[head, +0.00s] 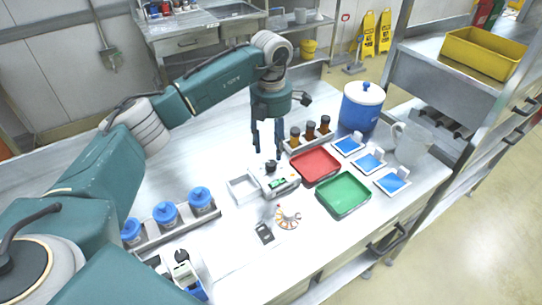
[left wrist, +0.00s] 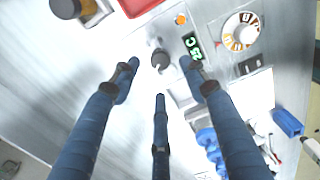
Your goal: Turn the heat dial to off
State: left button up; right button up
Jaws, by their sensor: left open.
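A small white device (head: 281,185) with a green-lit display sits mid-bench in the head view. In the left wrist view, its display (left wrist: 193,46) is lit green beside a dark grey round knob (left wrist: 159,59), apparently the heat dial, and an orange button (left wrist: 180,19). I cannot read the knob's setting. My left gripper (head: 267,145) points down just above and behind the device. In the wrist view its three blue fingers (left wrist: 160,78) are spread open and empty, with the knob between and beyond the tips, apparently not touched. My right gripper is not in view.
A red tray (head: 315,166) and a green tray (head: 343,195) lie right of the device. Brown bottles (head: 310,130) stand in a rack behind. A colour-marked disc (head: 288,217) lies in front. Blue-capped jars (head: 200,197) stand front left. The bench's left middle is clear.

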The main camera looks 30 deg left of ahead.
aim_at(271, 163)
pick_arm(q)
notch_tip(271, 163, up, 6)
jog(key=shift+f, duration=0.15)
dwell(0.6)
